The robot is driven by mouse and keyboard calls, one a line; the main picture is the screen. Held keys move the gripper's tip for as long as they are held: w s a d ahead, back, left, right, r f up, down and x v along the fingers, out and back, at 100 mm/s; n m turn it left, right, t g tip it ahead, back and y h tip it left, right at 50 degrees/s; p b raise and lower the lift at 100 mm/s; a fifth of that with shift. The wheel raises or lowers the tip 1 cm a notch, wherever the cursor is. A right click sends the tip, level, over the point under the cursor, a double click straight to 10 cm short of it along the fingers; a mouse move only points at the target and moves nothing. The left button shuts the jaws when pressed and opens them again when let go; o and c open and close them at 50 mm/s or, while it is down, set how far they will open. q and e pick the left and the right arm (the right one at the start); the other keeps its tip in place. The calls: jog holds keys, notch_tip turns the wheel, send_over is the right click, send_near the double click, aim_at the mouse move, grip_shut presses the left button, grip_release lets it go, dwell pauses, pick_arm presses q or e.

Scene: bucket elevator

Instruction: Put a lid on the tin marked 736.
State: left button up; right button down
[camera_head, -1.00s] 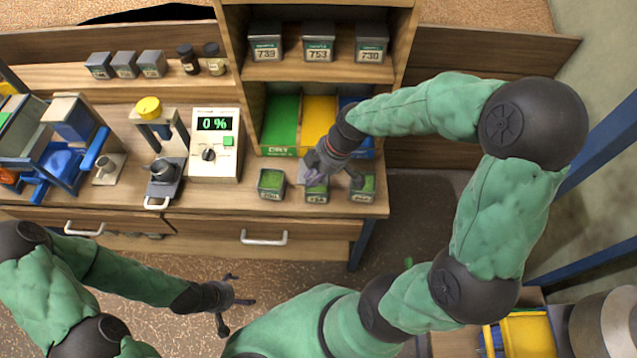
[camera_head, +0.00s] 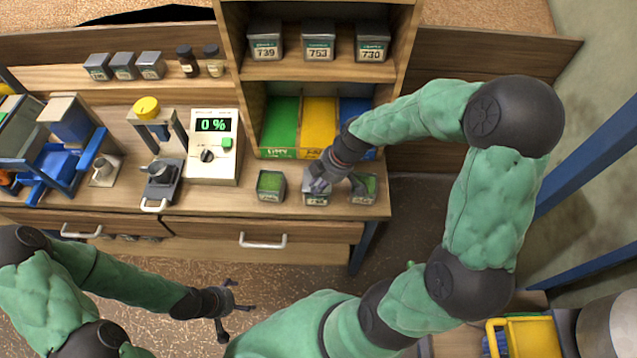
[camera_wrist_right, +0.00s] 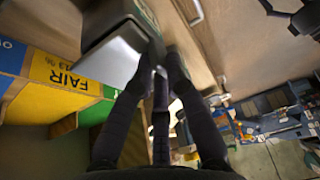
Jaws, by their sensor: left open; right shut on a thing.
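Three small tins with green contents or labels stand along the bench's front: a left tin (camera_head: 271,186), a middle tin (camera_head: 315,198) and a right tin (camera_head: 366,189). Their numbers are too small to read surely, so I cannot tell which is 736. My right gripper (camera_head: 328,186) is at the middle tin's top, shut on a grey piece that looks like a lid; the fingers partly hide it. In the right wrist view a silver-grey metal piece (camera_wrist_right: 112,58) is at the fingertips. My left gripper (camera_head: 226,308) is open and empty, in front of the bench.
Tins marked 739 (camera_head: 265,40), 753 (camera_head: 318,40) and 730 (camera_head: 371,42) stand on the upper shelf. Green, yellow and blue bins (camera_head: 319,120) stand behind the bench tins. A meter reading 0 % (camera_head: 213,145) and a press (camera_head: 158,150) are to the left.

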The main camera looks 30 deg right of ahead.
jog(key=shift+f+b, duration=0.4)
jog(key=c, duration=1.3)
grip_release()
jog(key=shift+o, duration=0.2)
jog(key=shift+r, duration=0.1)
jog(key=shift+r+p, duration=0.45)
jog(key=shift+p, duration=0.2)
jog(key=p+v, duration=0.2)
jog(key=v, duration=1)
jog(key=shift+p, duration=0.3)
